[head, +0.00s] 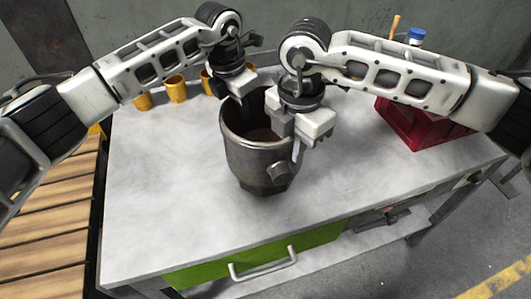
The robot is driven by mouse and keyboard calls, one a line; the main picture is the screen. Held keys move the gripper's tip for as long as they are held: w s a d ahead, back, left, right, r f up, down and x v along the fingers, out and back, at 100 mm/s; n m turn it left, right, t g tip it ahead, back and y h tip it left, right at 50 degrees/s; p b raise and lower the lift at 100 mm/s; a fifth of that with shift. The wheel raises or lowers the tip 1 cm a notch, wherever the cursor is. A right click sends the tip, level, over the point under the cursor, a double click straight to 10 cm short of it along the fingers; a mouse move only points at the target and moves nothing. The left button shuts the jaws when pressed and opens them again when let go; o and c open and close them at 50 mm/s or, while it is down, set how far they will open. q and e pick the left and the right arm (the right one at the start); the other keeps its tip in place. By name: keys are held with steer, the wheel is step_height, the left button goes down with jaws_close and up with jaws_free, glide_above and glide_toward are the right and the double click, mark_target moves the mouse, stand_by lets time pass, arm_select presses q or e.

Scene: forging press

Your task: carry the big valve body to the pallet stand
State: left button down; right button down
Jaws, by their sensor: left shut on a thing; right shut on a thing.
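The big valve body (258,160) is a dark metal pot-like piece with an open top and a short stub on its lower right side. It is upright at the middle of the grey worktable (160,220); I cannot tell whether it touches the top. My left gripper (242,92) is shut on its rim at the back left. My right gripper (287,130) is shut on its rim at the right. The gripper bodies hide parts of the rim. A wooden slatted surface (45,235), perhaps the pallet stand, lies at the left edge, lower than the tabletop.
Several small orange cups (176,89) stand along the table's back left. A red crate (425,125) sits at the right, with a blue-capped bottle (416,36) behind my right arm. A green drawer (255,262) faces front. The tabletop's left part is clear.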

arm_select(q)
steer(key=shift+w+r, duration=0.15)
steer(key=shift+r, duration=0.2)
steer(key=shift+w, duration=0.1)
arm_select(e)
steer(key=shift+w+r, duration=0.25)
steer(key=shift+r, duration=0.1)
